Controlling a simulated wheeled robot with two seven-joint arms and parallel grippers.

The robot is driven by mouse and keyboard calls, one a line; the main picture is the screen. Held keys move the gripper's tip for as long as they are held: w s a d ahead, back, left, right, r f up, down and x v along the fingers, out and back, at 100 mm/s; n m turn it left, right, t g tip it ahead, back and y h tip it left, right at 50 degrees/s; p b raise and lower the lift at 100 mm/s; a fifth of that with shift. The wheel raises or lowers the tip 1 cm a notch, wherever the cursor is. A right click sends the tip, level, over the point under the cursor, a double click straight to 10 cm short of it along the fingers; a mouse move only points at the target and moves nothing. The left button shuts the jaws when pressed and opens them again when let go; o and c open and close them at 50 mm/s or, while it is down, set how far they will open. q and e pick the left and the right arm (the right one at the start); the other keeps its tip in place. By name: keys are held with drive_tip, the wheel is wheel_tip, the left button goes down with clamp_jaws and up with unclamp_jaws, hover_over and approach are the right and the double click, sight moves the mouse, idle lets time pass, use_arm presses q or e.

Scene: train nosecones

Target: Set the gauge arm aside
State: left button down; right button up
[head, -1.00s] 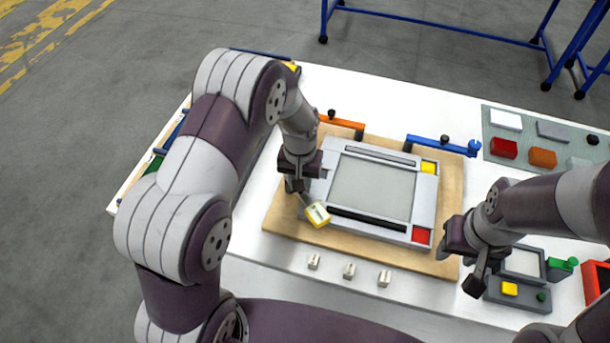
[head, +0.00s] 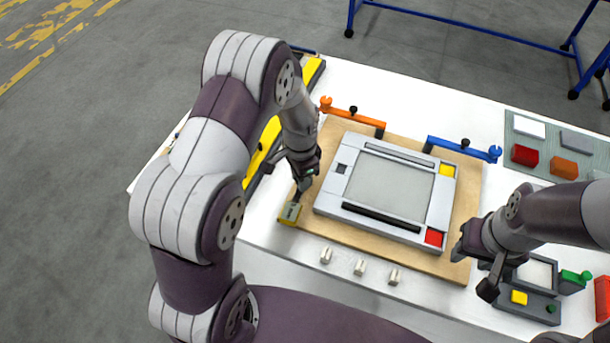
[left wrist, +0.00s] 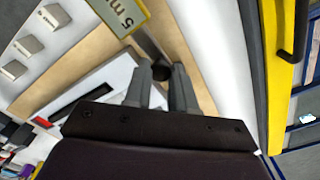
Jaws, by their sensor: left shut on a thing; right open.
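The gauge arm, a grey bar with a yellow-edged plate at its end (head: 290,213), hangs from my left gripper (head: 305,182) over the left front corner of the wooden board. In the left wrist view my left gripper (left wrist: 160,78) is shut on the bar's dark knob, and the plate (left wrist: 122,14) reads "5 m", cut off by the picture's edge. I cannot tell whether the arm touches the board. My right gripper (head: 482,278) is open and empty at the right, near the grey fixture.
A grey frame (head: 330,208) lies on the wooden board (head: 462,215). An orange arm (head: 355,115) and a blue arm (head: 465,148) sit at its back edge. Several small white blocks (head: 360,267) stand in front. A yellow rail (head: 264,150) lies left, partly behind my arm.

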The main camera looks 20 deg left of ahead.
use_arm(q)
drive_tip(key=shift+w+a+r+m, duration=0.2)
drive_tip(key=shift+m, duration=0.3)
drive_tip(key=c, duration=0.9)
unclamp_jaws()
drive_tip(key=shift+c, duration=0.2)
drive_tip(key=shift+s+a+f, duration=0.1)
drive_tip(key=shift+s, duration=0.1)
wheel_tip(320, 180, up, 13)
drive_tip(key=b, duration=0.2)
drive_tip(key=shift+f, duration=0.15)
